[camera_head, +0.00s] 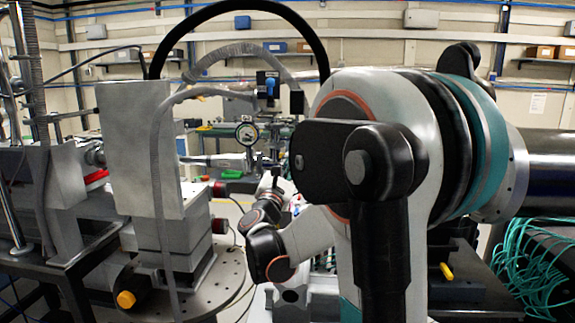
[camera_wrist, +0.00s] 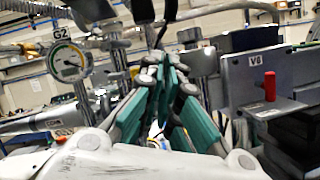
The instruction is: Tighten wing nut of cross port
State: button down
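My gripper (camera_wrist: 165,72) fills the middle of the wrist view. Its teal fingers run away from the camera and come close together at the tips. I cannot tell whether a narrow gap or a small part lies between them. Metal vacuum fittings stand just beyond the tips, but I cannot pick out the wing nut or the cross port among them. A round dial gauge marked G2 (camera_wrist: 68,62) is left of the fingers. The gauge also shows in the head view (camera_head: 247,133), near the far end of my arm. My arm hides much of the right side there.
A grey box marked V8 (camera_wrist: 240,80) with a red handle (camera_wrist: 269,86) stands right of my gripper. In the head view, a tall grey block (camera_head: 140,150) stands left of my arm, and teal cables (camera_head: 535,265) lie at lower right.

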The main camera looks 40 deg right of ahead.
jog(key=shift+m+p, duration=0.3)
jog(key=shift+m, duration=0.3)
jog(key=shift+w+a+r+m+g+y+p, duration=0.2)
jog(key=shift+m+g+y+p, duration=0.65)
jog(key=shift+m+p, duration=1.85)
jog(key=shift+s+d+r+m+g+y+p, duration=0.25)
jog(key=shift+m+g+y+p, duration=0.7)
jog(key=shift+m, duration=3)
jog(key=shift+w+a+r+m+g+y+p, duration=0.4)
jog(key=shift+m+g+p, duration=0.6)
jog(key=shift+m+p, duration=1.85)
jog(key=shift+s+d+f+m+b, duration=0.15)
jog(key=shift+s+d+m+b, duration=0.1)
jog(key=shift+m+b, duration=0.3)
jog(key=c, duration=1.8)
grip_release()
jog(key=shift+c, duration=0.2)
jog(key=shift+a, duration=0.15)
